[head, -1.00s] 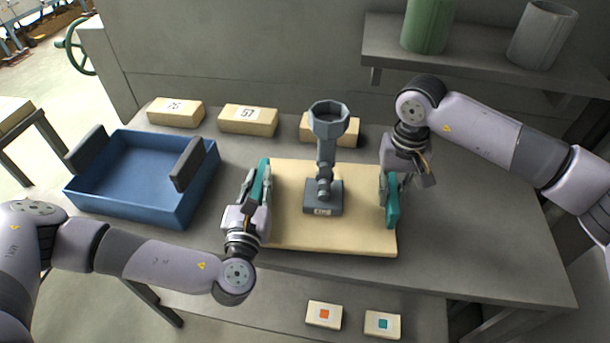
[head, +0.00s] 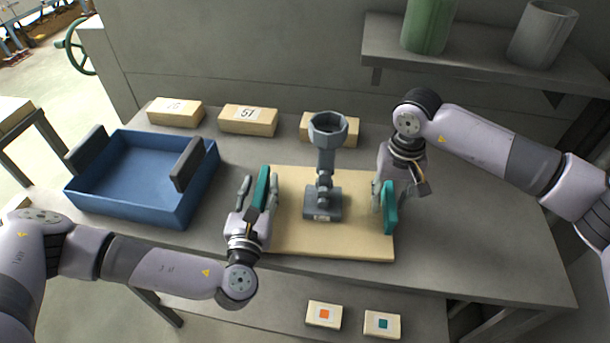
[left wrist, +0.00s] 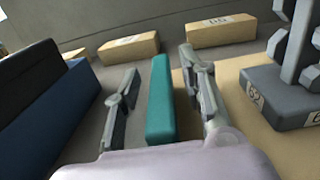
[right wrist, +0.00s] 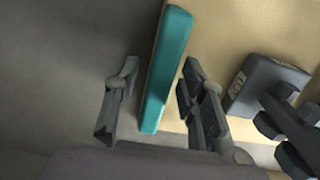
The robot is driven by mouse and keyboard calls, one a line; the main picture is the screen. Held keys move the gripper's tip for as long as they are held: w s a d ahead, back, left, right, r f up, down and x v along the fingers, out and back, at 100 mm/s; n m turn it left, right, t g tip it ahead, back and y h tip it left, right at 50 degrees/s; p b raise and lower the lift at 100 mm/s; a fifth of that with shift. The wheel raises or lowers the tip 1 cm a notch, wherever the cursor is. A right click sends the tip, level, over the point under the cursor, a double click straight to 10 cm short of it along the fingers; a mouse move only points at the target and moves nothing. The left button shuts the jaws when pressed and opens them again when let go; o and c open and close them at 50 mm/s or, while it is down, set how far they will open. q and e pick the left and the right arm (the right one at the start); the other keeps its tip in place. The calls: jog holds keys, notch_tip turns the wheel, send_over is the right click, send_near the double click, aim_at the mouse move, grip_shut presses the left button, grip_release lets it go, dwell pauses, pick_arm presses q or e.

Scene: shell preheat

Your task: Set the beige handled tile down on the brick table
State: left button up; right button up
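The beige tile (head: 290,240) lies flat on the grey brick table (head: 480,240), near its front edge. It has a teal handle on each side, and a grey fixture with an octagonal cup (head: 325,165) stands upright on it. My left gripper (head: 259,190) is open around the left teal handle (left wrist: 160,105), with gaps on both sides. My right gripper (head: 385,207) is open around the right teal handle (right wrist: 167,65), its fingers apart from it. The tile's underside is hidden.
A blue bin (head: 125,200) with dark grips stands left of the tile. Several beige bricks (head: 248,120) line the table's back. A shelf (head: 480,65) with a green and a grey container hangs at the back right. The table right of the tile is clear.

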pick_arm(q)
jog(key=s, duration=1.1)
jog(key=shift+s+a, duration=0.1)
jog(key=shift+s, duration=0.4)
pick_arm(e)
jog(key=shift+r, duration=0.15)
notch_tip(320, 180, up, 12)
pick_arm(q)
jog(key=shift+s, duration=0.15)
pick_arm(e)
jog(key=shift+s+f, duration=0.15)
jog(key=shift+f, duration=0.05)
